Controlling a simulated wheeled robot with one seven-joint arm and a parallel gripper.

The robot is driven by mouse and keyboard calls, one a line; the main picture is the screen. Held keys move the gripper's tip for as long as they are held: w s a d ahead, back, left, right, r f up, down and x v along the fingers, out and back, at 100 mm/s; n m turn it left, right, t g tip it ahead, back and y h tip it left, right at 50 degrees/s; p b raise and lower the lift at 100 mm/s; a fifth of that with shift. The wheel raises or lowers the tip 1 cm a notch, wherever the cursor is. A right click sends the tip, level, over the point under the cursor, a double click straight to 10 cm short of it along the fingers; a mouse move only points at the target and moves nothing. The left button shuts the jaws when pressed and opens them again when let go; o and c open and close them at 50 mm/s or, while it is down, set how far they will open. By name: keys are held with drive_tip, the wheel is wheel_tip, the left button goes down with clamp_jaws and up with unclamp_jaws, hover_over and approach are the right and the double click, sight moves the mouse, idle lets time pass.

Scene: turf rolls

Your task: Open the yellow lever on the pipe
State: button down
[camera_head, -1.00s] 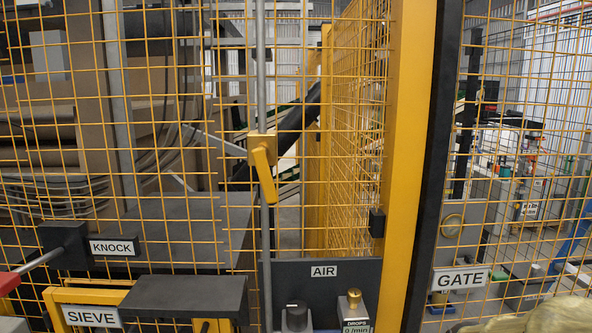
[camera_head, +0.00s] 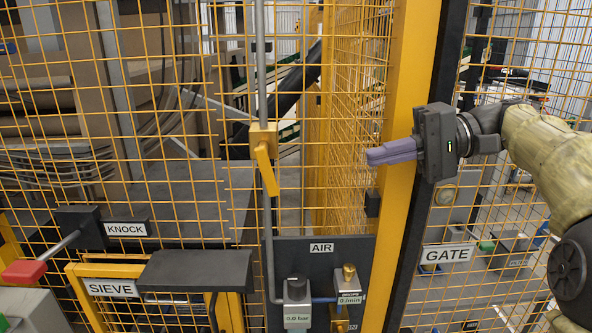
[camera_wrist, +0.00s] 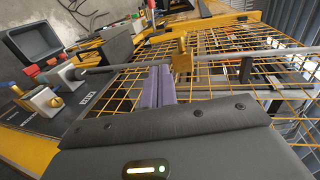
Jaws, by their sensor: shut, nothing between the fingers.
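The yellow lever (camera_head: 265,170) hangs from a yellow valve body (camera_head: 262,137) on a thin grey vertical pipe (camera_head: 261,70). It points down and slightly right, nearly along the pipe. In the wrist view the yellow valve (camera_wrist: 182,60) sits on the pipe just beyond my fingertips. My gripper (camera_head: 368,157), with purple fingers, is shut and empty. In the head view it is right of the lever, at about its height, pointing left, with a clear gap between them. The purple fingers also show in the wrist view (camera_wrist: 159,82).
A yellow mesh fence (camera_head: 100,150) spans the view, with a thick yellow post (camera_head: 405,100) beside my gripper. The AIR panel (camera_head: 350,255) carries a regulator (camera_head: 297,300) and gauges below the lever. KNOCK (camera_head: 125,229) and SIEVE (camera_head: 110,289) controls stand lower left, with a red-ended handle (camera_head: 22,272).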

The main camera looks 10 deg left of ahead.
sight(275, 180)
drive_tip(key=p+x, duration=0.4)
drive_tip(key=x, duration=0.9)
drive_tip(key=shift+a, duration=0.15)
drive_tip(key=shift+s+a+f+p, duration=0.1)
drive_tip(key=shift+a+f+p, duration=0.1)
drive_tip(key=shift+a+p, duration=0.15)
